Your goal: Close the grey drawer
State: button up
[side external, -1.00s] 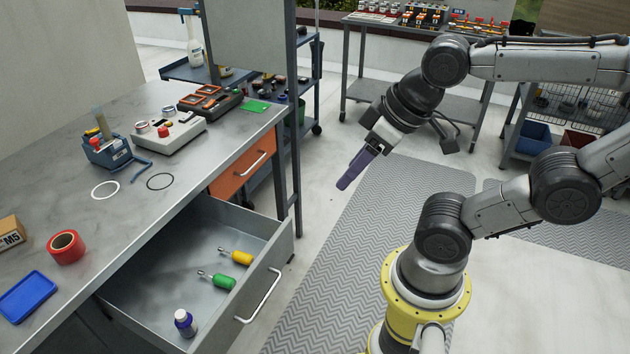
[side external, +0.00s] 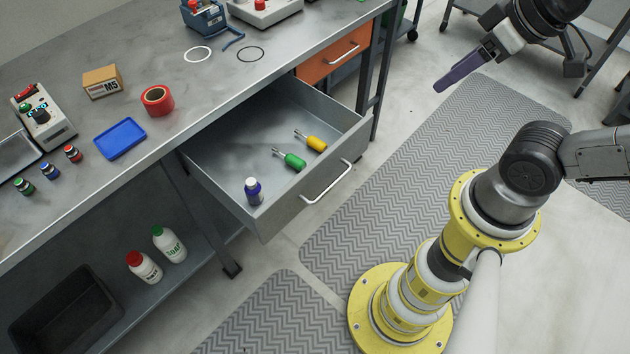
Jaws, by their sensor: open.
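The grey drawer (side external: 328,178) under the workbench is pulled out. Its front panel and silver handle (side external: 328,182) face right, toward my arm's base. Inside it lie a green-handled screwdriver (side external: 293,161) and a yellow-handled screwdriver (side external: 316,144). A small blue-and-white bottle (side external: 254,193) stands near the drawer's front left corner. My gripper (side external: 458,74) is at the upper right, over the floor mat, well apart from the drawer. Its purple fingers are seen edge-on and overlap, and nothing shows between them. They are open.
An orange drawer (side external: 335,55) beside the grey one is shut. The patterned floor mat (side external: 430,150) before the drawer is clear.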

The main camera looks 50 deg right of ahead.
jog(key=shift+c, duration=1.1)
jog(key=w+t, duration=0.1)
jog(key=w+r+n+t, duration=0.1)
jog(key=w, duration=0.1)
jog(key=w+r+n, duration=0.1)
jog(key=w, duration=0.1)
jog(key=shift+w+a+r+t, duration=0.15)
jog(key=shift+w+r+t, duration=0.1)
jog(key=shift+t, duration=0.15)
grip_shut()
jog(key=w+a+f+n+t+y, duration=0.2)
jog(key=w+a+f+n+y, duration=0.1)
jog(key=w+a+f+n, duration=0.55)
jog(key=s+a+f+n+g+y, duration=0.1)
jog(key=s+a+f+n+g, duration=0.25)
jog(key=f, duration=0.55)
jog(key=s+a+f+n+g+y, duration=0.1)
jog(key=s+a+f+n, duration=0.2)
jog(key=s+a+f, duration=0.35)
send_near(278, 224)
notch_tip(278, 224, down, 3)
jog(key=s+a, duration=0.2)
jog(key=shift+w+f, duration=0.15)
jog(key=shift+w, duration=0.9)
jog(key=shift+w+f, duration=0.1)
jog(key=shift+w, duration=0.95)
